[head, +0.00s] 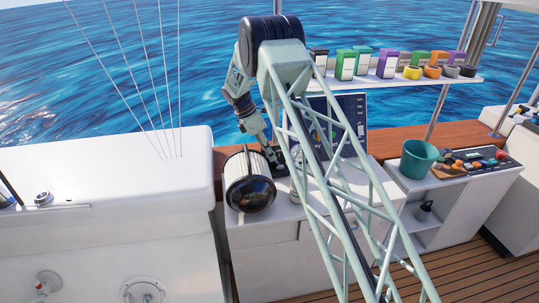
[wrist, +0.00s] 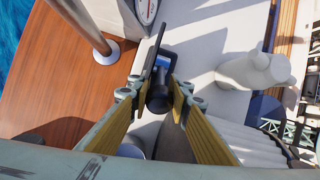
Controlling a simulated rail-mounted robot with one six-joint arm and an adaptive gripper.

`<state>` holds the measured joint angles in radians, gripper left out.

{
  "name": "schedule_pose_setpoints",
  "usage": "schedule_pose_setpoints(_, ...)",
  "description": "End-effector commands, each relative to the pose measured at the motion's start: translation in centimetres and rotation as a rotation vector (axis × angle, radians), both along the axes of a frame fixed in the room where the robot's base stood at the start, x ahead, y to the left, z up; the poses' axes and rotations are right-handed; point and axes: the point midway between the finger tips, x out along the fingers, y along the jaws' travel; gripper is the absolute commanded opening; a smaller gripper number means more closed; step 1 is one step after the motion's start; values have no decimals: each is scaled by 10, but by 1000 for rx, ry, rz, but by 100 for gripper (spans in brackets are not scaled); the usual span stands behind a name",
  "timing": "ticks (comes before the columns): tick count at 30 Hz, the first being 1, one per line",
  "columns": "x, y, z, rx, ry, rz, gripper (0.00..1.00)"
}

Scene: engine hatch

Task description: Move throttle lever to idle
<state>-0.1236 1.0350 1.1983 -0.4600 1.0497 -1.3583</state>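In the wrist view, a black throttle lever (wrist: 158,98) with a rounded grip stands between the two fingers of my gripper (wrist: 160,92). A dark arm and a small blue part show just beyond the grip. The yellow-brown finger pads lie close on both sides of the grip, but I cannot tell whether both touch it. In the head view, my gripper (head: 270,153) points down at the console top beside the large black-and-white cylinder. The lever is too small and too covered to make out there.
The black-and-white cylinder (head: 250,181) lies on the white console (head: 270,235), left of my gripper. A screen (head: 351,112) stands behind my arm. A shelf (head: 440,81) of boxes and rolls, a teal bucket (head: 418,158) and a button panel (head: 478,162) are right.

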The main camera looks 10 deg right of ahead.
Motion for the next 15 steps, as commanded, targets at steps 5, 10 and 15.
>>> schedule_pose_setpoints(5,0,0,0,0,0,0,0)
schedule_pose_setpoints(10,0,0,0,0,0,0,0)
schedule_pose_setpoints(15,0,-1,1,10,1,-1,0)
